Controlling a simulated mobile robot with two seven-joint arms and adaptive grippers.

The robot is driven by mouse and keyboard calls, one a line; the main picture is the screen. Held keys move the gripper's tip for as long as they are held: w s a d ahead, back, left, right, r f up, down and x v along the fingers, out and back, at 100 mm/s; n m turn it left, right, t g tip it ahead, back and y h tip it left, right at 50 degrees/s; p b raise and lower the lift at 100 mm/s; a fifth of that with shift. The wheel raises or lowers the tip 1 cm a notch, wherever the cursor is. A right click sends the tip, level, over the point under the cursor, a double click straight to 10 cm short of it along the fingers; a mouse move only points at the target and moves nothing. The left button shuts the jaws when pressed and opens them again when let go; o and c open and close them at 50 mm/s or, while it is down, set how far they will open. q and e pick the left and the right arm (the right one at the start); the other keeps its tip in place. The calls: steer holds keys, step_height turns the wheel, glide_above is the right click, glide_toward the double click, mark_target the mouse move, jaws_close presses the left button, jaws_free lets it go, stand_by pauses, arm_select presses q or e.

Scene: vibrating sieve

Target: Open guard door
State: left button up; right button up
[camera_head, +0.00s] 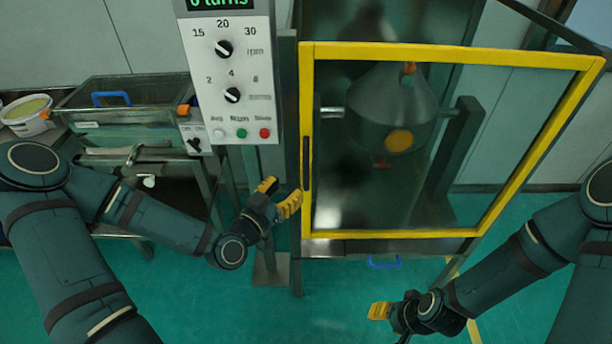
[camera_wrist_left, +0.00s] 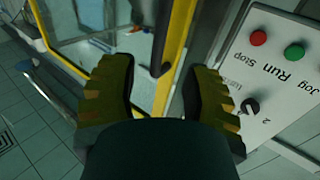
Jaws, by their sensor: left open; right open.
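The guard door (camera_head: 452,232), a clear panel in a yellow frame, stands in front of the drum in the head view. I cannot tell whether it is fully shut. Its dark upright handle (camera_head: 306,160) is on the left frame bar. My left gripper (camera_head: 284,190) is open just left of that bar, below the handle. In the left wrist view the handle (camera_wrist_left: 161,42) shows between the open fingers (camera_wrist_left: 162,68), beyond their tips, with no clear contact. My right gripper (camera_head: 385,311) is open and empty, low in front of the door's lower right.
A control box (camera_head: 228,75) with knobs and buttons hangs left of the door, above my left gripper; it also shows in the left wrist view (camera_wrist_left: 275,75). A metal drum (camera_head: 392,110) sits behind the panel. A bench with a clear bin (camera_head: 130,118) stands left. The floor in front is clear.

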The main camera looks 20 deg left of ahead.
mark_target(304, 171)
arm_select(q)
steer(key=x, duration=0.9)
steer(key=shift+o, duration=0.2)
steer(key=shift+s, duration=0.1)
jaws_close()
